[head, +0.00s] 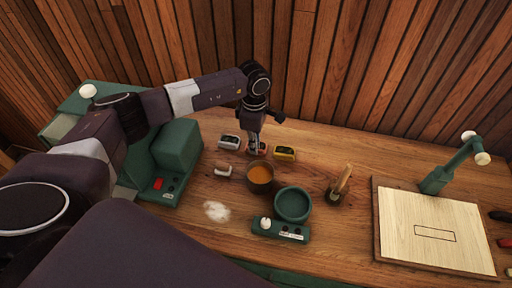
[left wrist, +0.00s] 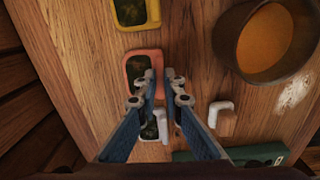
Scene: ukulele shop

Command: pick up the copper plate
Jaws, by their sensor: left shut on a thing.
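The copper plate (head: 250,149) is a small orange-rimmed piece with a dark centre. It lies in a row between a silver-rimmed plate (head: 229,142) and a gold-rimmed one (head: 285,154). My left gripper (head: 256,147) points down at it and partly hides it in the head view. In the left wrist view, the fingertips (left wrist: 162,75) are nearly together at the right edge of the copper plate (left wrist: 132,62), shut on it. I cannot tell whether it is off the table. My right gripper is not in view.
A brown cup (head: 260,184) of orange liquid stands close in front. A green bowl (head: 293,204), a small green switch box (head: 280,230), a small white piece (head: 223,170) and white powder (head: 217,211) lie nearer. A pale board (head: 435,220) is at right. A wooden wall rises behind.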

